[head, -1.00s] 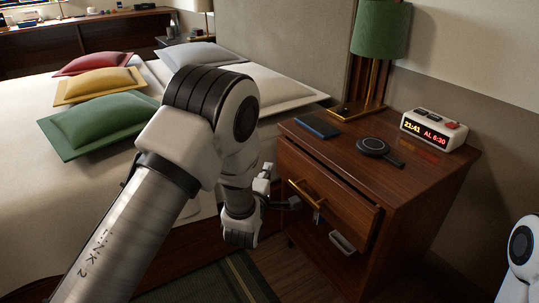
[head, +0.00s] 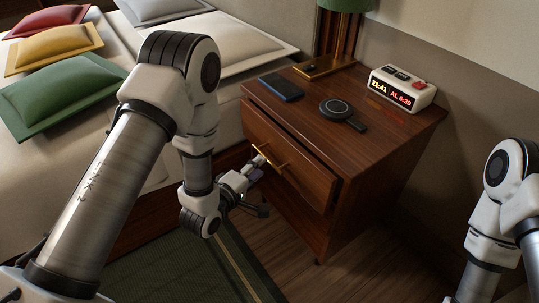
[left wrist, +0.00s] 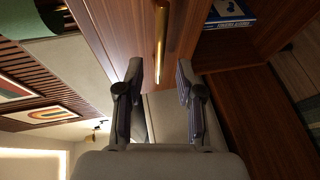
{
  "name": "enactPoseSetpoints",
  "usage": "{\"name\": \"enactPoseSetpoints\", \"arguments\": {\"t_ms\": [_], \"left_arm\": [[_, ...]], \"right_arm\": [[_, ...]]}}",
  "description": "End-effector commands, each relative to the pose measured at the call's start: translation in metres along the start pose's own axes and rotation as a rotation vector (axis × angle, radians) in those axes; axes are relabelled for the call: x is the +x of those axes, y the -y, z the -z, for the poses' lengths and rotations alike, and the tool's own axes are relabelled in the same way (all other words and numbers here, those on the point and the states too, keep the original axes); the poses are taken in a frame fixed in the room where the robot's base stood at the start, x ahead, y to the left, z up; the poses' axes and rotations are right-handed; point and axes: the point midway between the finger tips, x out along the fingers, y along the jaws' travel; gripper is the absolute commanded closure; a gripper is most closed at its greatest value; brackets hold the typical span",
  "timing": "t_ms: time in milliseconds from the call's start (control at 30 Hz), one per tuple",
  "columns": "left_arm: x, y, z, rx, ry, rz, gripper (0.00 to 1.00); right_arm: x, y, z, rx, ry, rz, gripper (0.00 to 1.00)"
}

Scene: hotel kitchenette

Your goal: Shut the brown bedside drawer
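The brown bedside drawer (head: 305,177) is in the upper part of the wooden nightstand. Its front stands out slightly, with a dark gap along its top edge. A brass bar handle (head: 284,166) crosses the front; it also shows in the left wrist view (left wrist: 161,35). My left gripper (head: 261,168) is at the drawer front, by the left end of the handle. In the left wrist view its two fingers (left wrist: 158,78) are apart, with the handle ahead between them; I cannot tell if they touch anything. My right gripper is outside the views.
A blue book (left wrist: 230,13) lies in the shelf below. The bed (head: 60,140) is at left; my right arm (head: 495,220) is at right.

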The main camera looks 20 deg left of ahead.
Motion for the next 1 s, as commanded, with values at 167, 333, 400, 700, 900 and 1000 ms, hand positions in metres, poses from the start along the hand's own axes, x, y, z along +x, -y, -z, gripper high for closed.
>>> {"name": "enactPoseSetpoints", "arguments": {"t_ms": [167,333,400,700,900,1000], "left_arm": [[0.037,0.003,0.000,0.003,0.000,-0.004,0.63],[0.054,0.001,0.000,0.001,-0.002,-0.003,0.63],[0.056,0.000,0.000,0.001,-0.002,-0.001,0.63],[0.055,0.000,0.001,0.000,-0.002,-0.001,1.00],[0.056,0.000,0.000,0.000,-0.002,-0.001,1.00],[0.059,-0.003,-0.001,0.001,-0.001,0.000,1.00]], "right_arm": [[0.016,0.000,0.000,0.000,0.000,0.000,0.13],[0.020,0.000,0.000,0.000,0.000,0.000,0.13],[0.019,0.000,0.000,0.000,0.000,0.000,0.13],[0.019,0.000,0.000,0.000,-0.001,0.000,0.13],[0.018,0.000,0.000,0.000,-0.001,0.000,0.13],[0.013,0.000,0.000,0.000,0.000,0.000,0.13]]}}
